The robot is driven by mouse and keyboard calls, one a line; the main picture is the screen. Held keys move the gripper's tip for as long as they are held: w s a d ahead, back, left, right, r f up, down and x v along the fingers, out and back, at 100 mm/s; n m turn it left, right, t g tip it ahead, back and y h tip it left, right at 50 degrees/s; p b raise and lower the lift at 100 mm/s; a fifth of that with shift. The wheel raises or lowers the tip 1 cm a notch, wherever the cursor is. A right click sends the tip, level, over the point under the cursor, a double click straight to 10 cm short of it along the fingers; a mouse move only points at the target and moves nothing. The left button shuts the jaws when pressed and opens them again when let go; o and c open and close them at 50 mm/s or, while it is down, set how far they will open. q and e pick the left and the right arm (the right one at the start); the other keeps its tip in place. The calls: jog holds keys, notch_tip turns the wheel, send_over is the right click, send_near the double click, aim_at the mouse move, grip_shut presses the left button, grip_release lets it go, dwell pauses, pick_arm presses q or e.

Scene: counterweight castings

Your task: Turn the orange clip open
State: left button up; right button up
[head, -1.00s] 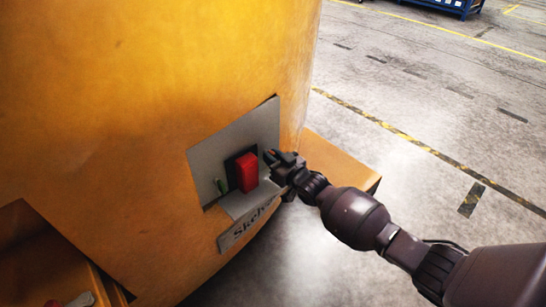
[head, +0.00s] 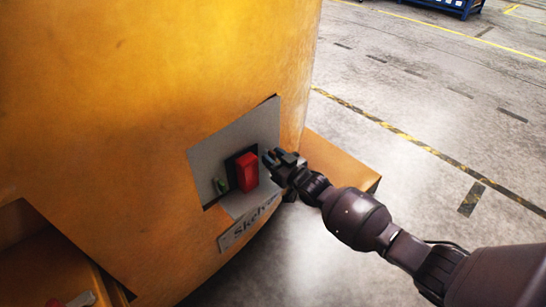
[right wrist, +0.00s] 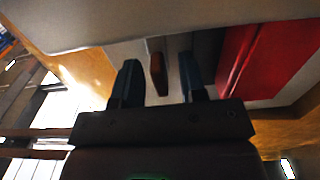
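The orange clip (right wrist: 156,68) shows in the right wrist view as a small brownish-orange tab against a grey plate. My right gripper (right wrist: 159,82) is open, with one dark finger on each side of the clip and a narrow gap to each. In the head view my right gripper (head: 268,158) is at the right part of the grey plate (head: 215,152), just right of a red block (head: 247,172). The clip is not clearly visible there, hidden by the fingers. My left gripper is out of view.
The plate sits on a large yellow casting (head: 130,110). A small green part (head: 220,186) is left of the red block, and a name label (head: 248,229) is below. A yellow ledge (head: 340,165) juts out behind my right gripper. Open floor lies to the right.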

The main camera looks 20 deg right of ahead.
pick_arm(q)
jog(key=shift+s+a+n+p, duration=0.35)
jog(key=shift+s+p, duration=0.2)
jog(key=shift+p, duration=0.7)
pick_arm(e)
jog(key=v, duration=1)
jog(key=shift+s, duration=0.2)
jog(key=shift+r, duration=0.1)
pick_arm(q)
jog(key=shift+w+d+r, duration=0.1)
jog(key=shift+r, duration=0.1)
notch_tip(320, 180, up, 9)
jog(key=p, duration=1)
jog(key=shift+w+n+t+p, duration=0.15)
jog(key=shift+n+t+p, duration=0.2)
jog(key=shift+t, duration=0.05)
pick_arm(e)
jog(key=s+r+m+g+h, duration=0.1)
jog(key=s+r+g+h, duration=0.1)
jog(key=s, duration=1.7)
jog(key=s+r+m+g+h, duration=0.2)
jog(key=s+r+g+h, duration=0.1)
jog(key=s, duration=1.7)
jog(key=shift+d+g+h, duration=0.45)
jog(key=shift+g+h, duration=0.05)
jog(key=shift+h, duration=0.1)
